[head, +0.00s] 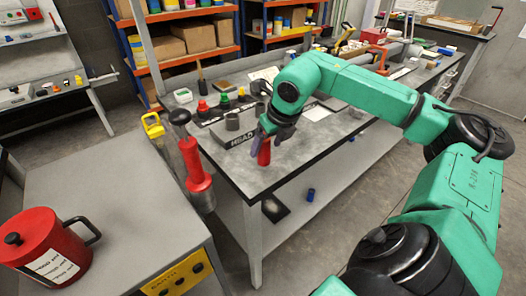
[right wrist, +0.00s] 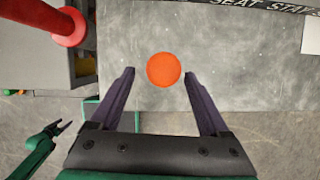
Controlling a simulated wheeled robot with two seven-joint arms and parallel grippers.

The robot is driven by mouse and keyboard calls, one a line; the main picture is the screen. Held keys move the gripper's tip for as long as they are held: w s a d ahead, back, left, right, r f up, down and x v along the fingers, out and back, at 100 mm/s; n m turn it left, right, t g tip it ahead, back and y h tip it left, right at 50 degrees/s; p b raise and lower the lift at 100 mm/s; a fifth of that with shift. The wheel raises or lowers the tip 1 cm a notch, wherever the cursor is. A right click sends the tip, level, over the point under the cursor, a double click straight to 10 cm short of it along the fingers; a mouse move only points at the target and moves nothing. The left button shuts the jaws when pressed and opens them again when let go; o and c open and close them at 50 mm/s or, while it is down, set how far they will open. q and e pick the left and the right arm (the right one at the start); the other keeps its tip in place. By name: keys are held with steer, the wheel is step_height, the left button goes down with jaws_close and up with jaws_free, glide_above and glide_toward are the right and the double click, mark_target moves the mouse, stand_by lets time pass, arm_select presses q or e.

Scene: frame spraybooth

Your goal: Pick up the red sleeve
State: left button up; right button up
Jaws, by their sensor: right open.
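The red sleeve (head: 264,153) stands upright near the front edge of the grey workbench (head: 335,140). My right gripper (head: 270,138) is above it, pointing down, and partly covers it in the head view. In the right wrist view the sleeve's round orange-red top (right wrist: 164,70) shows between the tips of my open right gripper (right wrist: 158,72), with a gap on each side. A small green arm with a dark gripper (right wrist: 64,128), seemingly my left, shows at the lower left of the right wrist view; its jaws are too small to judge.
A red-handled tool (head: 195,165) stands upright at the side of the grey cabinet (head: 110,195), left of the bench. A red lidded pot (head: 45,250) sits on the cabinet.

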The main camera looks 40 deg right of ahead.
mark_target(266, 148)
steer(key=p+x, duration=0.1)
steer(key=x, duration=0.3)
steer(key=shift+w+d+f, duration=0.15)
steer(key=shift+f, duration=0.15)
steer(key=shift+r, duration=0.1)
jaws_close()
